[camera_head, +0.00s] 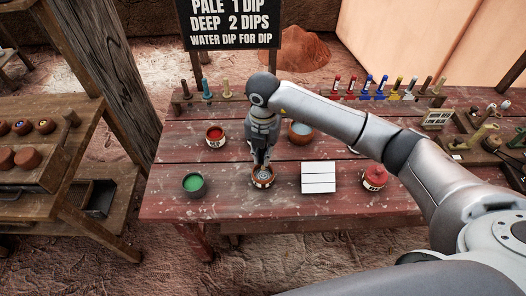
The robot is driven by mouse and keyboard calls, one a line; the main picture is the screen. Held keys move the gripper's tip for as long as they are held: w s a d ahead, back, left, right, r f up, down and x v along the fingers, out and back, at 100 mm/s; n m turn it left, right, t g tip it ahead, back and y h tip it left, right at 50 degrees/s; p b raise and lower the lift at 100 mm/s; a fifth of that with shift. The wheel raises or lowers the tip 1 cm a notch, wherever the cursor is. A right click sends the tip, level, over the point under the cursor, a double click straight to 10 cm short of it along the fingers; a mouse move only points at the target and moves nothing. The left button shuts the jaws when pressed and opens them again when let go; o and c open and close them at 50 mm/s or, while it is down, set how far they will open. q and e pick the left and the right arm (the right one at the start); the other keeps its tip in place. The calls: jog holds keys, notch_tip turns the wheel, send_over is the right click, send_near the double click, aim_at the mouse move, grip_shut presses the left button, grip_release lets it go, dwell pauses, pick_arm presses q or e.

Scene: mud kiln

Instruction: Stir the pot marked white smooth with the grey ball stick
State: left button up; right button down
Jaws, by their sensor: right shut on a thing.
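A small brown pot (262,182) with a pale label on its front stands near the front of the red table. The label is too small to read. My right gripper (262,158) points straight down directly over this pot, its fingers close to the opening. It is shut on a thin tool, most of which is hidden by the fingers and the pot. The tool's ball end does not show, so I cannot tell its colour or its depth in the pot. My left gripper is not in view.
A green-filled pot (193,185) stands left, a red-filled pot (215,135) behind, a bowl (300,132) behind right. A white panel (319,178) lies right of the gripper, then a red pot (374,177). Racks with upright tools line the back. My right arm crosses the table's right side.

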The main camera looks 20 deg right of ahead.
aim_at(262, 163)
jog(key=shift+f, duration=0.1)
dwell(0.3)
jog(key=shift+f+b, duration=2.05)
jog(key=shift+f, duration=0.45)
jog(key=shift+a, duration=0.1)
